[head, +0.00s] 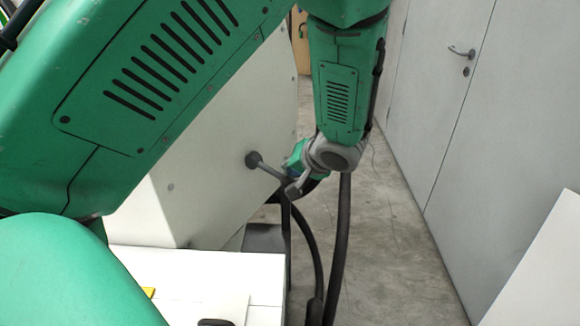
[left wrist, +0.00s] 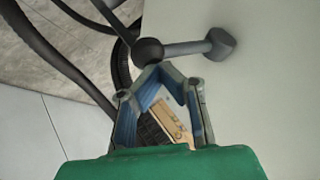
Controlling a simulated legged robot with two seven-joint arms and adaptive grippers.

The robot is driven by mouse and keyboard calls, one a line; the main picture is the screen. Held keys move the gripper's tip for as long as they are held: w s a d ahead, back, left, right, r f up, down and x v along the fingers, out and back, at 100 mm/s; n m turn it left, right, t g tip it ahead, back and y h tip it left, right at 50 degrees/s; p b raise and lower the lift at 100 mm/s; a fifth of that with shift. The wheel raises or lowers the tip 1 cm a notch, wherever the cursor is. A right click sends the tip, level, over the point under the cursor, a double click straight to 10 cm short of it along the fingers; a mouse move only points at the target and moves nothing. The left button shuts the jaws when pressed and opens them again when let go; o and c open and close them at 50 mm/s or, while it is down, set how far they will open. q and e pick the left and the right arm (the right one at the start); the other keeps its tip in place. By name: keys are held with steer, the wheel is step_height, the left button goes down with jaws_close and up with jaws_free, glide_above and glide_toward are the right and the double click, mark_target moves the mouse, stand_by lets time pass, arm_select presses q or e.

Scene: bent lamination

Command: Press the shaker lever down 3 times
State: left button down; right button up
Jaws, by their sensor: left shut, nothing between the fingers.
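The shaker lever (head: 268,170) is a short grey rod standing out from the side of a white machine panel (head: 225,165). In the left wrist view the lever (left wrist: 185,48) has a dark ball knob at its free end and a rounded mount on the panel. My left gripper (head: 294,186) is at the free end of the lever. In the left wrist view its fingertips (left wrist: 160,68) meet with nothing between them, right by the ball knob. I cannot tell whether they touch it. My gripper partly hides the lever's end in the head view. My right gripper is not in view.
Black hoses (head: 343,240) hang below the gripper. A white surface (head: 190,275) lies at the lower left. Grey doors (head: 440,110) stand on the right, with clear concrete floor (head: 390,260) before them. A white panel edge (head: 545,270) shows at the lower right.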

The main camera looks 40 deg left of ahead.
arm_select(q)
steer(key=shift+a+r+p, duration=0.2)
steer(key=shift+r+p, duration=0.3)
steer(key=shift+r, duration=0.5)
steer(key=shift+a+r+p, duration=0.2)
steer(key=shift+r+p, duration=0.25)
steer(key=shift+r, duration=0.55)
step_height(320, 180, up, 5)
steer(key=p, duration=0.3)
steer(key=shift+f, duration=0.1)
